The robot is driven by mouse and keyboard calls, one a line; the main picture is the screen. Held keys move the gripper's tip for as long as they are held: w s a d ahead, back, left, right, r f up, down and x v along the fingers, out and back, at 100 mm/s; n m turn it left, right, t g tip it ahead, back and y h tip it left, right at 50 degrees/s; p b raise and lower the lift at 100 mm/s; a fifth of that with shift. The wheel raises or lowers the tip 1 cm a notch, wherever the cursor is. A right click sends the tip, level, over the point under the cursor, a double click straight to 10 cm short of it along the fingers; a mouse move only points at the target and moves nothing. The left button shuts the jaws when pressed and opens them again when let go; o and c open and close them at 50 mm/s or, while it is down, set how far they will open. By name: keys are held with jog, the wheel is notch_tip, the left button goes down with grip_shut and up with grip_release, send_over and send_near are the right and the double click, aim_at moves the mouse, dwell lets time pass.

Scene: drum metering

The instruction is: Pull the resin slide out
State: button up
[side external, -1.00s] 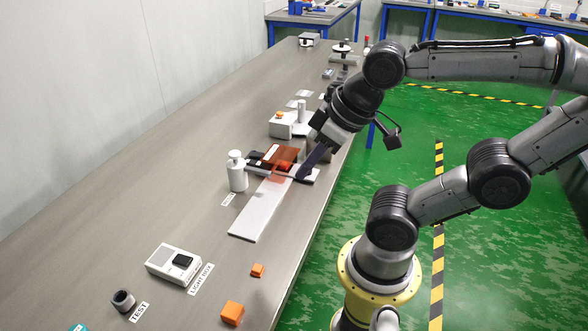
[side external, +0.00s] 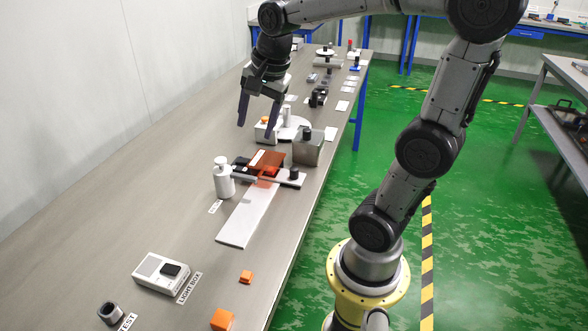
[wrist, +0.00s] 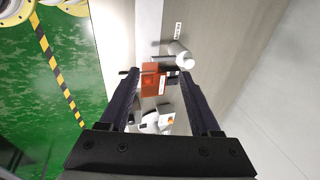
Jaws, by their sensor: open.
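The amber see-through resin piece (side external: 268,160) lies on a dark base, at the far end of a long white strip (side external: 247,220). A flat light bar with a small black knob (side external: 294,173) sticks out to its right. The amber piece also shows in the wrist view (wrist: 152,81), between my fingers but farther off. My gripper (side external: 255,130) is open and empty, raised above the table and beyond the amber piece. Its two spread fingers also show in the wrist view (wrist: 160,73). Nothing is between them at their tips.
A light box (side external: 161,272) and orange blocks (side external: 222,319) are in front. Bare table lies left.

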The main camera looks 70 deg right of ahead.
jog(key=w+d+f+m+g, duration=0.1)
jog(key=d+f+m, duration=0.2)
jog(key=d, duration=0.3)
jog(key=w+d+f+m+g, duration=0.1)
jog(key=d+f+m, duration=0.2)
jog(key=d, duration=0.3)
jog(key=m+g+y, duration=0.1)
jog(key=m+g, duration=0.1)
jog(key=m, duration=0.1)
send_over(294, 168)
notch_tip(294, 168, down, 6)
notch_tip(294, 168, down, 13)
jog(key=shift+f, duration=0.15)
jog(key=shift+c, duration=0.3)
grip_shut()
